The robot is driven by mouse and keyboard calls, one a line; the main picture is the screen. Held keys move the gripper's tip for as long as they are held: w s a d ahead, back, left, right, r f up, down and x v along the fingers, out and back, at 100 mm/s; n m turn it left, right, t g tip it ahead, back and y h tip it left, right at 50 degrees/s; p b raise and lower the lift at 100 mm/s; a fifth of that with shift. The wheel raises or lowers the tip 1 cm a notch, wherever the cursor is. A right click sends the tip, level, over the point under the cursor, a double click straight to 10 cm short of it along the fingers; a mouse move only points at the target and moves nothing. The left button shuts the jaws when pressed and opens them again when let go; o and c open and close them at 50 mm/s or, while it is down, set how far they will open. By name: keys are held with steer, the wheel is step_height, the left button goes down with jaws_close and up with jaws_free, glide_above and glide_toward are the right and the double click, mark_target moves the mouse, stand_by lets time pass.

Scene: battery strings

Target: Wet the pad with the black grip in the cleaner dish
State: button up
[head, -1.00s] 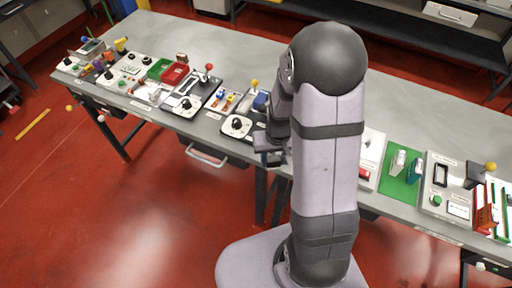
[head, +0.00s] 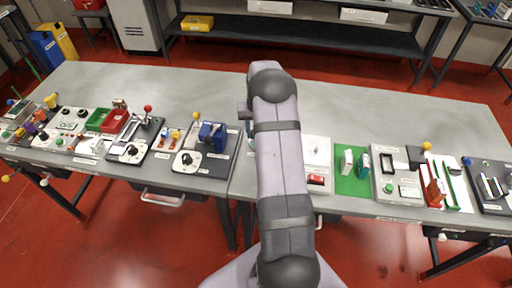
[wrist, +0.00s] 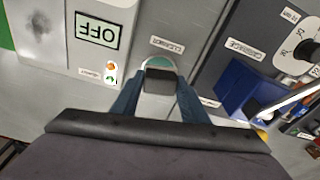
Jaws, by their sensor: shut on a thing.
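In the wrist view my gripper (wrist: 160,80) has its two blue-grey fingers closed on a black grip (wrist: 160,87). The pad under the grip is hidden from this view. Just beyond the fingertips is a round teal dish with a pale rim (wrist: 158,62), beside a small label; the grip overlaps part of it. I cannot tell whether the pad touches the dish. In the head view my arm hides the gripper and most of this spot; a bit of teal shows left of the arm.
A white panel (head: 316,150) with a grey smudge and an OFF display (wrist: 97,31) stands next to the dish. A blue block (head: 212,135) on a dark station is on its other side. A green mat (head: 353,184) holds two upright blocks. The table behind is clear.

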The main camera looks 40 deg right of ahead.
steer(key=shift+w+d+r+m, duration=0.15)
steer(key=shift+r+m, duration=0.2)
steer(key=shift+r, duration=0.25)
steer(key=shift+w+d+r+m, duration=0.15)
steer(key=shift+r+m, duration=0.15)
steer(key=shift+r, duration=0.35)
steer(key=shift+w+d+r+m, duration=0.15)
steer(key=shift+r+m, duration=0.2)
steer(key=shift+r, duration=0.25)
steer(key=shift+f, duration=0.1)
steer(key=shift+f+b, duration=2)
steer(key=shift+f, duration=0.95)
steer(key=shift+s+f+b, duration=0.1)
steer(key=shift+f+b, duration=0.25)
steer(key=shift+f, duration=0.2)
steer(key=shift+r, duration=0.1)
steer(key=shift+r+p, duration=2.35)
steer(key=shift+r, duration=1.15)
